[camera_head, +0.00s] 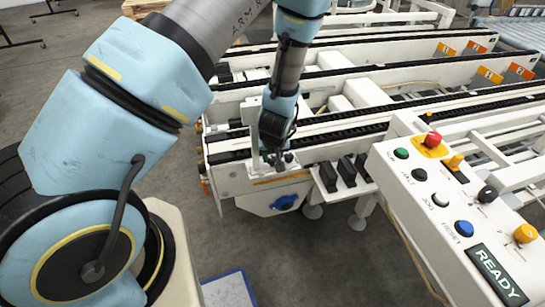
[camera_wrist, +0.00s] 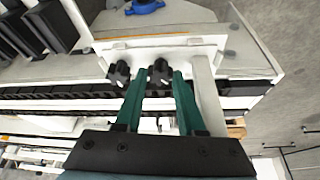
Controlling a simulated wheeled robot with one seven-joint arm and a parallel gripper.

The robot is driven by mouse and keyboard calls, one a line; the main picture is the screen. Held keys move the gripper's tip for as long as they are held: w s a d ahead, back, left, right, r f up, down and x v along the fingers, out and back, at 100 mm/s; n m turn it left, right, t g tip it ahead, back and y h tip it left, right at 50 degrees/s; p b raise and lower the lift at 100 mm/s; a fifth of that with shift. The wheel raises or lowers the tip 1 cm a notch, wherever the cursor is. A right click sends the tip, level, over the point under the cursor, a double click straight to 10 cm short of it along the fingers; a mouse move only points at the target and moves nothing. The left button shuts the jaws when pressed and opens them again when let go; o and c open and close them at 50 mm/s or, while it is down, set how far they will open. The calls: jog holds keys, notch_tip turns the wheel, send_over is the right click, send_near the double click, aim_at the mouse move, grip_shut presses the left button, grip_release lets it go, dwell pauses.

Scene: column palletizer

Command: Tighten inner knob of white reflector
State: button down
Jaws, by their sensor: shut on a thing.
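My gripper (camera_wrist: 158,78) has two green fingers, one on each side of a dark knob (camera_wrist: 160,74), and is shut on it. A second dark knob (camera_wrist: 120,74) stands just outside the left finger in the wrist view. A white upright bar (camera_wrist: 207,95), which looks like part of the reflector bracket, is close to the right finger. In the head view my gripper (camera_head: 274,158) points down at the conveyor's near end, beside the white bracket (camera_head: 249,118). The held knob is mostly hidden there.
A blue handwheel (camera_head: 285,202) is on the conveyor's end plate. Several black blocks (camera_head: 347,172) stand to the right. A control panel (camera_head: 440,185) with coloured buttons and a READY display is at far right. Black conveyor belts (camera_head: 350,131) run behind the gripper. Open floor lies in front.

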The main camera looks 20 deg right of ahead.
jog(key=c, duration=0.5)
grip_release()
